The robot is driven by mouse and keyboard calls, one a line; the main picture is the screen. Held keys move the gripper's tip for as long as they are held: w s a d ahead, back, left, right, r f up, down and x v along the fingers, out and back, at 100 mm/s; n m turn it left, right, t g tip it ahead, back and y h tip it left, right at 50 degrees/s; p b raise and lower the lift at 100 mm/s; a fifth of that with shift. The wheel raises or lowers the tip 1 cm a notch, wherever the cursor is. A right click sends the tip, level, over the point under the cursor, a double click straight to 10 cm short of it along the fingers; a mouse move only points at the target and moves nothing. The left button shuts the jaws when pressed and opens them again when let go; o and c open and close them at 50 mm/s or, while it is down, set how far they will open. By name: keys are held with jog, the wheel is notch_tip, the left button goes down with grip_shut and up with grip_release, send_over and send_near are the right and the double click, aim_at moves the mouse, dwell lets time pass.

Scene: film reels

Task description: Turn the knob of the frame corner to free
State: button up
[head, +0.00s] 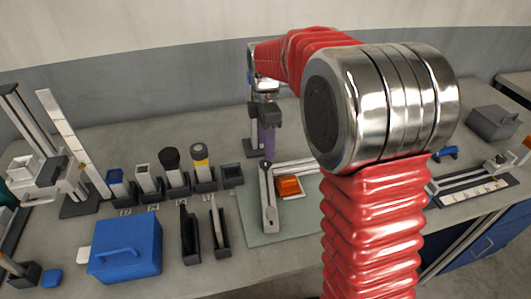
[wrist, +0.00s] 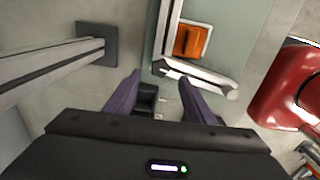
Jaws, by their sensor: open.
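The frame corner (head: 267,200) is a pair of pale metal bars meeting at an angle on a grey-green mat. It also shows in the wrist view (wrist: 200,80), beyond my fingertips. An orange block (head: 289,186) on a white plate lies inside the angle; the wrist view shows it too (wrist: 188,41). My gripper (head: 267,158) points down over the far end of the corner, its purple fingers apart. In the wrist view, a small dark block (wrist: 147,98) shows between the fingers (wrist: 160,92); I cannot tell whether it is the knob. No knob setting is readable.
A grey upright post (head: 250,120) stands close behind my gripper. A row of dark holders (head: 175,180) and a blue box (head: 125,250) are to the left. A ruled rail (head: 475,190) lies at the right. The mat's (head: 250,232) front part is bare.

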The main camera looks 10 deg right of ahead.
notch_tip(320, 180, up, 8)
jog(key=shift+f, duration=0.25)
dwell(0.4)
jog(key=s+m+t, duration=0.5)
jog(key=s+m, duration=1.3)
jog(key=s, duration=0.9)
jog(key=shift+f+t, duration=0.25)
jog(key=shift+t, duration=0.05)
